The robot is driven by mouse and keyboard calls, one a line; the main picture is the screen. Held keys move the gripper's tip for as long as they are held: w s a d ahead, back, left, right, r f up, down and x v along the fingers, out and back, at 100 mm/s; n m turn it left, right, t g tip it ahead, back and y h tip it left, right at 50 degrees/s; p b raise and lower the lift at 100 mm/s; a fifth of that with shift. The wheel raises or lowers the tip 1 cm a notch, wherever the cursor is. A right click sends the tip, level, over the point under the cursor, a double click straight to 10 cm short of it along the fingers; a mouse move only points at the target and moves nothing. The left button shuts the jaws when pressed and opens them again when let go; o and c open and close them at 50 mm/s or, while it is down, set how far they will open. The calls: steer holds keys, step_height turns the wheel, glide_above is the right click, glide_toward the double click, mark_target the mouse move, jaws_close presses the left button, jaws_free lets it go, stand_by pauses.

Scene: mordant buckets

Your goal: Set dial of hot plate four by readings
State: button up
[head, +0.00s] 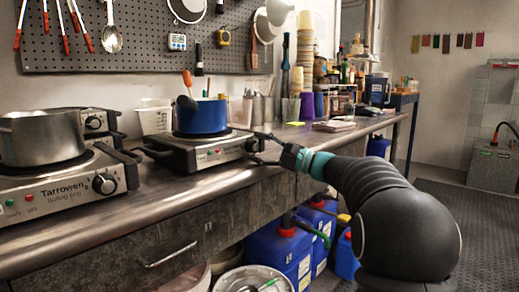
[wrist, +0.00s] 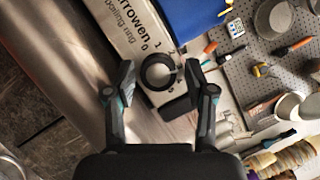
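A hot plate (head: 200,154) with a blue pot (head: 203,117) on it stands mid-bench. In the wrist view its front panel (wrist: 125,25) shows part of "Tarrowen boiling ring" and the marks 0 and 1. Its black dial (wrist: 158,72) lies between the fingertips of my gripper (wrist: 160,84). My gripper is open, with a finger on either side of the dial; I cannot tell if either touches. In the head view my gripper (head: 262,148) is at the panel's right end and largely covers the dial. No plate number is readable.
A nearer hot plate (head: 70,190) carries a steel pot (head: 42,137); its dial (head: 104,184) is clear. Beakers and cups stand behind. Blue canisters (head: 280,250) sit below the bench.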

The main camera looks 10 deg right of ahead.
steer(key=shift+f, duration=0.2)
